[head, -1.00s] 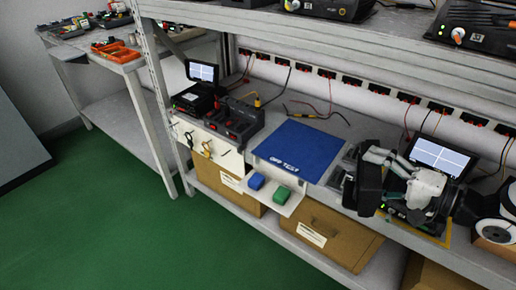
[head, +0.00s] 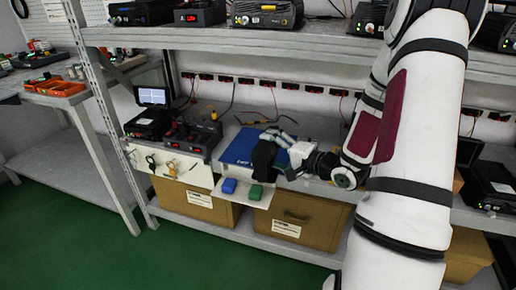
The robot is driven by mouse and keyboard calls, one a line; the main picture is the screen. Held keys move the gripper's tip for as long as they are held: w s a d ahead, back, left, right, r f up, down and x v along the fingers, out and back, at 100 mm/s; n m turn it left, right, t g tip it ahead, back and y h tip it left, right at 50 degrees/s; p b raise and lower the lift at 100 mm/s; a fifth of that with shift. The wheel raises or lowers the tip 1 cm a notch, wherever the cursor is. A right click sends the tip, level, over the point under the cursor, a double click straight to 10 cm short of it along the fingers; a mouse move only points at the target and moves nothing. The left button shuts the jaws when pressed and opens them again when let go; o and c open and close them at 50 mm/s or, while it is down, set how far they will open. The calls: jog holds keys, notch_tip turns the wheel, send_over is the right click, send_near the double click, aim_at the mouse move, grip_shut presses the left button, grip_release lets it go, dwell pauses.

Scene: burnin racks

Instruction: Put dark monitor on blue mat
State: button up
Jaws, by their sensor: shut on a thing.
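The blue mat (head: 238,149) lies on the shelf's middle level, left of centre, with its right part hidden by my gripper. My gripper (head: 279,146) is over the right side of the mat, shut on a dark thing that I take for the dark monitor (head: 264,156). The monitor is seen from a steep angle and its screen face does not show clearly. I cannot tell whether its lower edge touches the mat.
A lit monitor (head: 152,96) and dark test units (head: 190,137) stand left of the mat. Black devices (head: 262,14) line the upper shelf. A black unit (head: 492,184) stands at right.

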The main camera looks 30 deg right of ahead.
jog(key=shift+w+d+f+b, duration=0.8)
jog(key=shift+w+d+b, duration=0.2)
jog(key=shift+w, duration=1.45)
jog(key=shift+w+d+f+b, duration=0.9)
jog(key=shift+w+b, duration=0.2)
jog(key=shift+w, duration=1.4)
jog(key=shift+w+d+f+b, duration=0.75)
jog(key=shift+w+d+b, duration=0.25)
jog(key=shift+w, duration=1.45)
jog(key=shift+f, duration=0.15)
jog(key=o, duration=1.7)
jog(key=shift+c, duration=0.2)
